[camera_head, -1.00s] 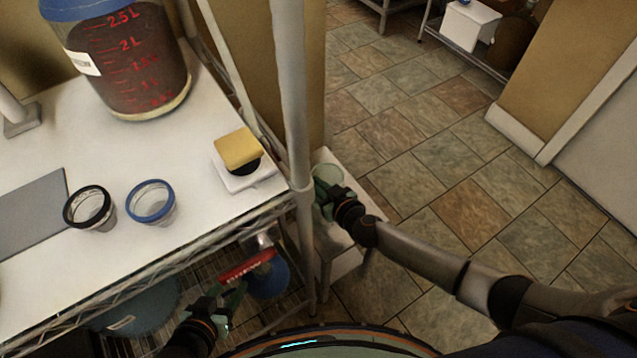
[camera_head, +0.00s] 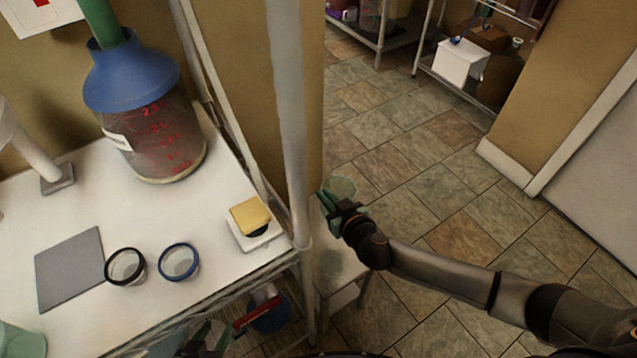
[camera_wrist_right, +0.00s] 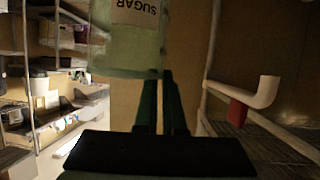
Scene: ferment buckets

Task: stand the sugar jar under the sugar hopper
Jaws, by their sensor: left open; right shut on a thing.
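My right gripper (camera_head: 338,208) is shut on the sugar jar (camera_head: 343,187), a pale green, see-through jar held above the white stool (camera_head: 335,285). In the right wrist view the jar (camera_wrist_right: 128,45) fills the top, its SUGAR label upside down in the picture, with the gripper fingers (camera_wrist_right: 160,100) against it. I cannot identify the sugar hopper in these frames.
The white table (camera_head: 75,210) holds a large jar with a blue funnel (camera_head: 130,80), two small ringed cups (camera_head: 178,262), a yellow sponge (camera_head: 250,216) and a grey mat (camera_head: 70,270). A metal post (camera_head: 290,120) stands between table and stool. The tiled floor (camera_head: 430,150) is open.

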